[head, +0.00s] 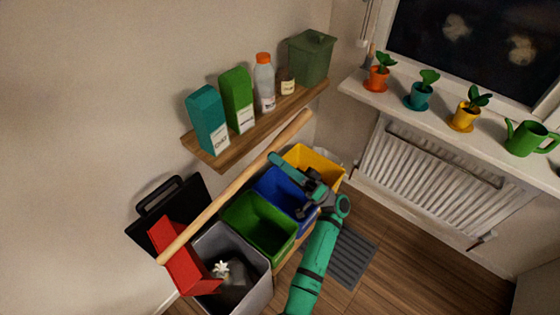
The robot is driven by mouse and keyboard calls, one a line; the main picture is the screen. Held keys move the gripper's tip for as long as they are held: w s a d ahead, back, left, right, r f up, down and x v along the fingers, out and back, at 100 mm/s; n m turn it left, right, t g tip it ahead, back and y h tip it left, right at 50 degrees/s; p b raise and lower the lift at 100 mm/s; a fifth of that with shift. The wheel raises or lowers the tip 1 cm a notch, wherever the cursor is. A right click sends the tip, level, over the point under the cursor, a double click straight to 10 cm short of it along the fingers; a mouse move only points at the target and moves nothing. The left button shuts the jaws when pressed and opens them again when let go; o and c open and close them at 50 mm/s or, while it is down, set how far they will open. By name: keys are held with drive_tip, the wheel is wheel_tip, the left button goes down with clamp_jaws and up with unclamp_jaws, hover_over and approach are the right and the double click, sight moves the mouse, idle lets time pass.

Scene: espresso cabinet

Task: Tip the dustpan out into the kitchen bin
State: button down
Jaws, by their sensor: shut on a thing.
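A red dustpan (184,264) with a long pale wooden handle (232,192) is at the lower left in the head view. It is steeply tilted, its pan at the left side of an open grey bin (263,280) and partly over it. The black lid (168,203) stands raised behind. Dark contents and a pale crumpled bit (221,268) show at the grey bin; I cannot tell whether that bit lies inside or is falling. My gripper (272,157) is shut on the handle, its fingertips small in view. The inside of the pan is mostly hidden.
Green (258,226), blue (284,193) and yellow (317,164) open bins stand in a row beyond the grey one, under my arm. A wooden shelf (225,150) with packets and a bottle is above. Plants line the windowsill (440,119). Floor (425,265) is clear at right.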

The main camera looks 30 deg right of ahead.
drive_tip(key=shift+s+a+r+n+g, duration=1.05)
drive_tip(key=shift+a+r+n+g, duration=1.1)
drive_tip(key=shift+a+r, duration=3.95)
drive_tip(key=shift+s+a+r+n+g, duration=1.05)
drive_tip(key=shift+a+r+n+g, duration=1.05)
drive_tip(key=shift+a+r, duration=4)
drive_tip(key=s+a+r+n+g+h, duration=0.1)
drive_tip(key=a+r+n+h, duration=0.1)
drive_tip(key=a, duration=0.8)
drive_tip(key=s+a+r+n+g+h, duration=0.1)
drive_tip(key=a+r, duration=0.4)
drive_tip(key=a, duration=0.5)
drive_tip(key=shift+s+a+n+h, duration=0.15)
drive_tip(key=shift+s+n+h, duration=0.5)
drive_tip(key=shift+h, duration=0.45)
drive_tip(key=shift+s, duration=0.1)
